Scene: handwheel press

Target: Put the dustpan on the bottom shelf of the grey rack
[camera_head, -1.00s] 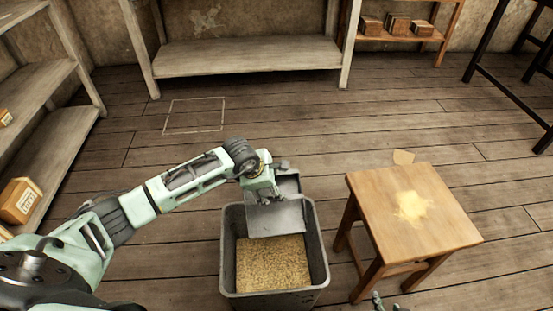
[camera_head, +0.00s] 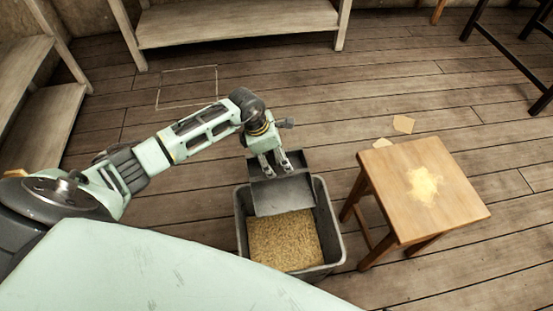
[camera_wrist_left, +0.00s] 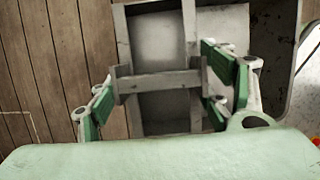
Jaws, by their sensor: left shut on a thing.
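The grey metal dustpan (camera_head: 282,193) is in my left gripper (camera_head: 275,166), which is shut on it. Its pan is tilted down over the far rim of a grey bin (camera_head: 334,225); I cannot tell whether they touch. In the left wrist view the dustpan (camera_wrist_left: 170,40) lies between the green-padded fingers of the gripper (camera_wrist_left: 163,84). A grey shelf unit (camera_head: 235,28) stands at the back with its bottom shelf bare where it shows. Another greyish shelf unit (camera_head: 45,125) stands at the left. My right gripper is out of view.
The bin holds yellowish grainy stuff (camera_head: 285,240). A wooden stool (camera_head: 450,205) with a pale patch stands right of the bin. Small tan pieces (camera_head: 403,124) lie on the floor behind it. A pale outlined rectangle (camera_head: 188,87) marks clear floor before the back shelf.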

